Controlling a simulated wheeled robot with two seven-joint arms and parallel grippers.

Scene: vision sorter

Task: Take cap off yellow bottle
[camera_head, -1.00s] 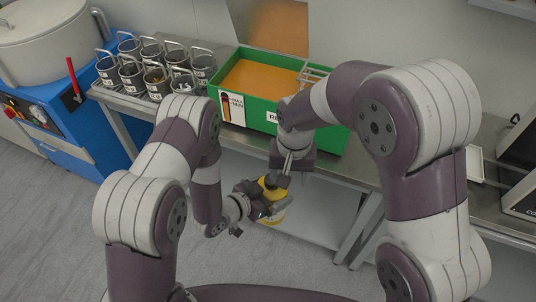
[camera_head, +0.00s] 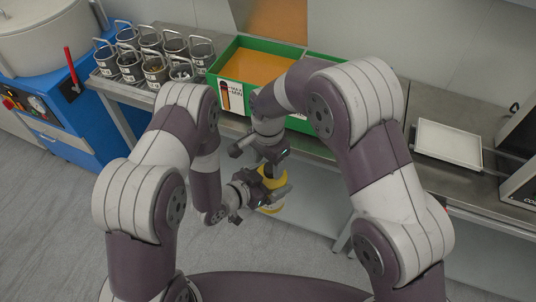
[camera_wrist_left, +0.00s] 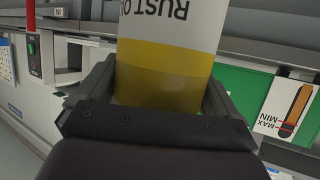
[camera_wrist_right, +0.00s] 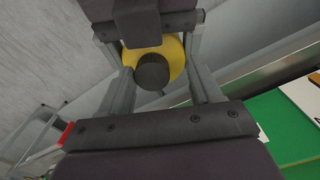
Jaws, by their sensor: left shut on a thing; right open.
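The yellow bottle (camera_head: 269,206) is held low in front of the bench in the head view. My left gripper (camera_head: 262,196) is shut on it. In the left wrist view the bottle (camera_wrist_left: 165,75) sits between the fingers, with a white label reading upside down, partly cut off. My right gripper (camera_head: 264,166) is open above the bottle top. In the right wrist view the round dark cap (camera_wrist_right: 152,72) shows on the yellow top, between the open right fingers (camera_wrist_right: 160,95). I cannot tell whether they touch the cap.
A green crate (camera_head: 232,97) with an orange surface inside stands on the bench behind the grippers. Several grey cups (camera_head: 155,70) stand on a rack to its left. A white tray (camera_head: 450,143) lies on the right. The bench edge is close behind my arms.

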